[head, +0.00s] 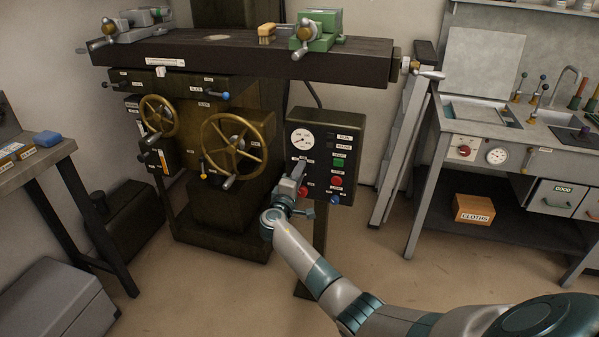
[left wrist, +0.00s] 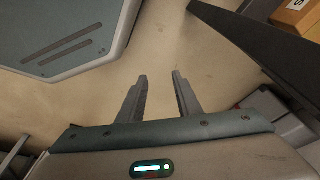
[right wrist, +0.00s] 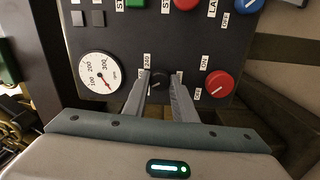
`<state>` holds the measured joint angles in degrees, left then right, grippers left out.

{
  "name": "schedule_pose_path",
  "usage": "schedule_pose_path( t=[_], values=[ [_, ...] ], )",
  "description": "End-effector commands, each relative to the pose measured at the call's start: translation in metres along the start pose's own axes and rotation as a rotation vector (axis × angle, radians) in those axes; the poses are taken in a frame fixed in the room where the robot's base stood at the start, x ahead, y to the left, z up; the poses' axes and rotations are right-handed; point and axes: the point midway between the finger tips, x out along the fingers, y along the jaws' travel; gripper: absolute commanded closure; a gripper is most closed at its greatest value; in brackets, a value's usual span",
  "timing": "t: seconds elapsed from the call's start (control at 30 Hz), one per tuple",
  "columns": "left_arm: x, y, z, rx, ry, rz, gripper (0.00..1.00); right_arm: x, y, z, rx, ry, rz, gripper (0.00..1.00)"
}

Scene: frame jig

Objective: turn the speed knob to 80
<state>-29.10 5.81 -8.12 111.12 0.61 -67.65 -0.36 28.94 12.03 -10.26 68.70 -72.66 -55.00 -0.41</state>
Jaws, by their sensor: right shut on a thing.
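The dark speed knob (right wrist: 159,82) is between the fingers of my right gripper (right wrist: 160,84) in the right wrist view. The right gripper is shut on it. A pale mark shows on the knob, but its setting is too small to read. In the head view my right gripper (head: 300,166) reaches the front of the dark control panel (head: 345,128) and hides the knob. My left gripper (left wrist: 160,76) is open and empty above the floor in the left wrist view.
A round white dial (right wrist: 100,74) with a red needle sits left of the knob. A brass handwheel (head: 262,142) stands left of the panel. Clear floor lies in front.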

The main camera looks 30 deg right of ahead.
Motion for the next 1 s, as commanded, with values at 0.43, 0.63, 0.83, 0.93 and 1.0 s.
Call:
schedule_pose_path(
  t=[0.43, 0.63, 0.83, 0.93, 1.0],
  values=[
    [0.026, -0.001, 0.008, 0.0, -0.003, 0.002, 0.69, -0.001, -0.001, 0.0, -0.245, 0.009, 0.0, 0.98],
    [0.029, -0.001, 0.01, 0.0, -0.005, 0.002, 0.69, -0.001, -0.001, 0.0, -0.269, 0.01, 0.0, 0.98],
    [0.03, -0.001, 0.011, 0.001, -0.005, 0.002, 0.69, -0.001, -0.002, 0.0, -0.269, 0.01, 0.0, 0.98],
    [0.03, -0.001, 0.011, 0.001, -0.006, 0.002, 0.69, -0.001, -0.002, 0.0, -0.269, 0.01, 0.0, 0.98],
    [0.03, -0.001, 0.011, 0.001, -0.006, 0.002, 0.69, -0.001, -0.002, 0.0, -0.269, 0.01, 0.0, 0.61]
  ],
)
